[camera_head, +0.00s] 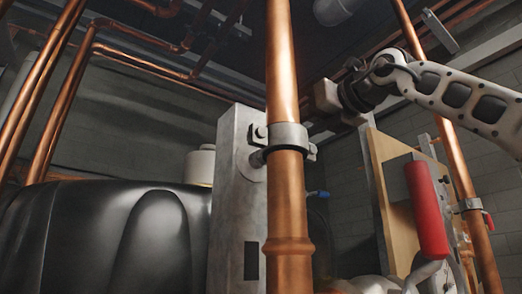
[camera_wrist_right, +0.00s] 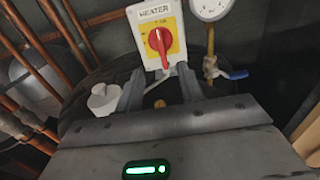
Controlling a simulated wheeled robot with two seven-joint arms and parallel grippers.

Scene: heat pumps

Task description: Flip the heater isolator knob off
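The heater isolator knob (camera_wrist_right: 159,41) is a red rotary handle on a yellow plate, on a white box (camera_wrist_right: 142,14) labelled HEATER. It shows at the top centre of the right wrist view, with its handle roughly upright and slightly tilted. My right gripper (camera_wrist_right: 159,90) has its two grey fingers apart, with nothing held between them. The fingertips lie just below the knob in that view; I see no clear contact. In the head view my right arm reaches in from the right, its gripper partly hidden near the copper pipe. The isolator cannot be made out there. My left gripper is out of view.
A thick vertical copper pipe (camera_head: 284,190) and a grey metal post (camera_head: 237,220) stand in front. A dark tank (camera_head: 110,240) fills the lower left. A gauge (camera_wrist_right: 209,8) and a blue valve lever (camera_wrist_right: 237,74) are right of the isolator. A red-handled part (camera_head: 426,210) stands right.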

